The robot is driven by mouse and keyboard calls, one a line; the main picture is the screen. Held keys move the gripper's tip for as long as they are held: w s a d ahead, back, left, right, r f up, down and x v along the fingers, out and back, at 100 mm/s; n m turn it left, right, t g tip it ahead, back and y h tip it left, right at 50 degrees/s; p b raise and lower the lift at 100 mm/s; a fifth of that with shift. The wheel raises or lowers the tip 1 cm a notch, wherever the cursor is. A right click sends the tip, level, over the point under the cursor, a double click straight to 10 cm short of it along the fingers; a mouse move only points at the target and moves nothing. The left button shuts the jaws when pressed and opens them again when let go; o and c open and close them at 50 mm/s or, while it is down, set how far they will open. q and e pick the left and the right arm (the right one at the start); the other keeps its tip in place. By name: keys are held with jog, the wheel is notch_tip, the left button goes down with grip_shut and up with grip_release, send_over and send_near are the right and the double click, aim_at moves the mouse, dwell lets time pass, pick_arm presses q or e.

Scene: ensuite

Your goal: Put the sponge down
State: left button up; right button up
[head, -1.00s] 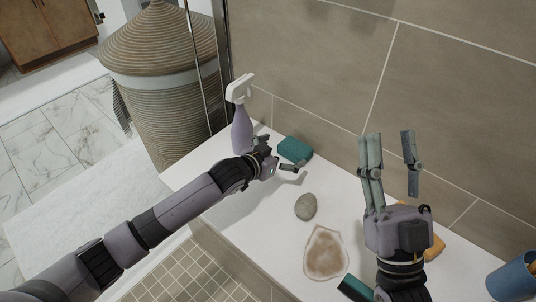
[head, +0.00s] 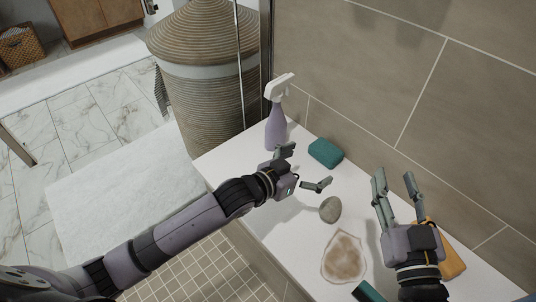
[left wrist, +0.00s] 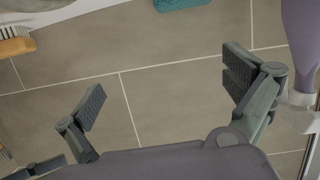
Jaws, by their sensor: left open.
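The teal sponge (head: 325,152) lies on the white ledge near the tiled wall, behind my left gripper. Its edge shows at the top of the left wrist view (left wrist: 180,3). My left gripper (head: 308,168) is open and empty, with its fingers apart in front of the sponge; the left wrist view also shows the spread fingers (left wrist: 165,90) with nothing between them. My right gripper (head: 397,187) has its fingers apart and empty, above the ledge at the right.
A purple spray bottle (head: 275,127) stands left of the sponge. A grey stone (head: 330,209), a brown stain (head: 343,262) and an orange brush (head: 450,260) are along the ledge. A dark teal object (head: 368,292) is cut off below. A woven basket (head: 205,90) stands behind.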

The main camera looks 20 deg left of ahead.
pick_arm(q)
jog(key=s+a+r+n+t+y, duration=0.4)
jog(key=s+a+r+t, duration=0.2)
jog(key=s+a+r, duration=0.4)
notch_tip(320, 180, up, 2)
jog(key=shift+s+a+r, duration=0.1)
jog(key=shift+s+a, duration=0.15)
jog(key=shift+s, duration=0.35)
